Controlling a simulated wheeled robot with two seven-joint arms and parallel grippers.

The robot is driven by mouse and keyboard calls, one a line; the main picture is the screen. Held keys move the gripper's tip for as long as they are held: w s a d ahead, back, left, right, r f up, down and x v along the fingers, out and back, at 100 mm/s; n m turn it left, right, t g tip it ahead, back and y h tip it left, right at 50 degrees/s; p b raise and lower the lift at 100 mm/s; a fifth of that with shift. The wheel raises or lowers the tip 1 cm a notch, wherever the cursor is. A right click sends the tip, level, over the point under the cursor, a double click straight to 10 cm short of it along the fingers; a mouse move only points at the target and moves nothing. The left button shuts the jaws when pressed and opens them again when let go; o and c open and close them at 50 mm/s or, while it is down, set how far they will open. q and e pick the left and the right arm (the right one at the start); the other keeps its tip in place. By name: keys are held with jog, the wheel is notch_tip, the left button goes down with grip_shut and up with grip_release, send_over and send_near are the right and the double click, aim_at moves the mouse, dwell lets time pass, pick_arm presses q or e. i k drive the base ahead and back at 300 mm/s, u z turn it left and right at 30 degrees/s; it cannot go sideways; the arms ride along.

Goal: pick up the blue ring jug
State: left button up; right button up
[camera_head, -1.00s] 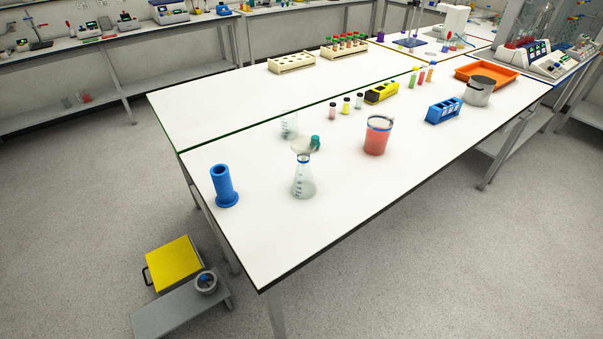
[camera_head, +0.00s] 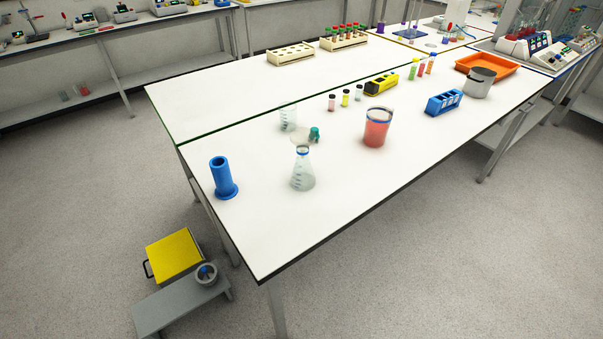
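A clear jug of red liquid with a blue ring near its rim (camera_head: 376,130) stands upright on the white table (camera_head: 330,225), right of the middle. A clear conical flask with a blue band at its neck (camera_head: 302,172) stands to its left, nearer the front edge. Neither of my grippers shows in the head view, and nothing is touching the jug.
A blue cylinder stand (camera_head: 223,178) is at the table's left end. A clear beaker (camera_head: 288,119) and several small vials (camera_head: 345,99) stand behind. A blue rack (camera_head: 443,103), metal pot (camera_head: 479,83) and orange tray (camera_head: 487,67) lie right. The front middle is bare.

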aim_at(379, 119)
jog(key=u, duration=3.35)
jog(key=k, duration=1.45)
jog(key=z, duration=2.05)
jog(key=i, duration=0.25)
jog(key=z, duration=0.05)
